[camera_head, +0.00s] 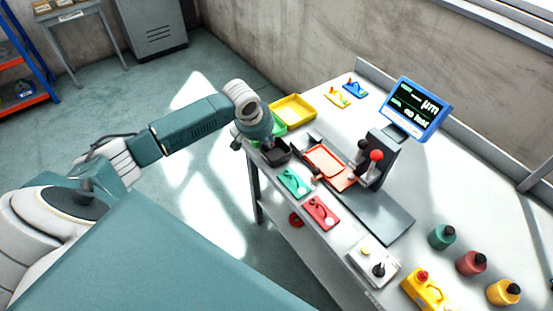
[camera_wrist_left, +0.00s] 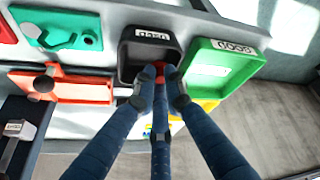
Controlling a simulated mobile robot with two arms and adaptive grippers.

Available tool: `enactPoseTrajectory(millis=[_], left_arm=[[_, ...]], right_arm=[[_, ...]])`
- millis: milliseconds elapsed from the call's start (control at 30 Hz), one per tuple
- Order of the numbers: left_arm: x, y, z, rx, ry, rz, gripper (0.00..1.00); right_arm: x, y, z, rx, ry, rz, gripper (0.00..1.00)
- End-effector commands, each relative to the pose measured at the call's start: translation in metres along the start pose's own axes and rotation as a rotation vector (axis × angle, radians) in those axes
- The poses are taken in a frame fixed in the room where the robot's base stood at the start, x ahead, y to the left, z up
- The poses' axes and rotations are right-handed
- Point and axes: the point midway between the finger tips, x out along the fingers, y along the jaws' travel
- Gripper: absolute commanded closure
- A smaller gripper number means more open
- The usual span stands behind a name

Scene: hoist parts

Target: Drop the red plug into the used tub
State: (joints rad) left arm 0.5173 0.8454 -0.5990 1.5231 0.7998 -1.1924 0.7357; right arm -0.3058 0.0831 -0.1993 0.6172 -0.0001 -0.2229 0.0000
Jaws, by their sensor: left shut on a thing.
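The used tub (camera_wrist_left: 130,55) is black with a white label, and lies at the top middle of the left wrist view. In the head view the tub (camera_head: 282,158) sits at the table's left edge, partly hidden by my left gripper (camera_head: 266,146). In the left wrist view my left gripper (camera_wrist_left: 160,85) is shut on the red plug (camera_wrist_left: 160,67). Only a small red part of the plug shows between the fingertips. Plug and fingertips appear over the tub's lower right part; their height above its floor cannot be told. My right gripper is not in view.
The green GOOD tub (camera_wrist_left: 238,63) stands right beside the used tub. An orange tray (camera_head: 319,153) and a lever stand (camera_head: 374,175) are nearby. Green (camera_head: 295,182) and red (camera_head: 320,212) boards lie in front. A yellow tray (camera_head: 293,108) is behind.

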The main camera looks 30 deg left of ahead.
Motion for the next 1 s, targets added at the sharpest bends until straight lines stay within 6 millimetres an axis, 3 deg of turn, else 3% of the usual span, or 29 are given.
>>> enactPoseTrajectory(millis=[333, 367, 467, 767, 1000], left_arm=[[0.004, 0.000, 0.002, 0.001, 0.000, 0.000, 1.00], [0.004, 0.000, 0.002, 0.001, 0.000, 0.000, 0.86], [0.004, 0.000, 0.002, 0.001, 0.000, 0.000, 0.68], [0.003, 0.000, 0.002, 0.001, 0.001, 0.000, 0.68], [-0.028, -0.001, 0.000, 0.003, 0.004, 0.000, 0.68]], right_arm=[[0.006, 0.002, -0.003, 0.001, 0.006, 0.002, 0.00], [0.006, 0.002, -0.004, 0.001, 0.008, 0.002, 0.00], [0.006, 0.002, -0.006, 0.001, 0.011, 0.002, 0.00], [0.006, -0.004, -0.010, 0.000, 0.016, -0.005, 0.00], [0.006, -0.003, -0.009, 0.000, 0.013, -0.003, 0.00]])
